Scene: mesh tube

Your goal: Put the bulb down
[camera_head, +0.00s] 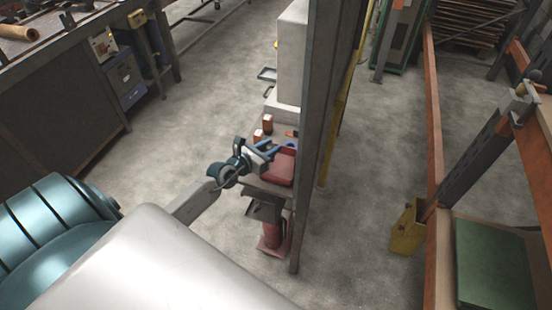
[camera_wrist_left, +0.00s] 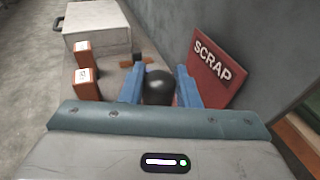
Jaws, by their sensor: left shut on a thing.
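My left gripper (camera_head: 263,148) reaches over the narrow work table beside the grey post in the head view. In the left wrist view its two blue fingers (camera_wrist_left: 158,82) are shut on a dark rounded bulb (camera_wrist_left: 158,90). Only the bulb's top shows between the fingers; its lower part is hidden behind my gripper body. I cannot tell whether the bulb touches anything below. My right gripper is not in view.
Two orange boxes (camera_wrist_left: 84,56) (camera_wrist_left: 87,86) stand left of the fingers. A pale case (camera_wrist_left: 95,27) is behind them. A small dark and orange item (camera_wrist_left: 138,60) lies beyond the bulb. A grey post (camera_head: 312,140) rises close to the right of the table.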

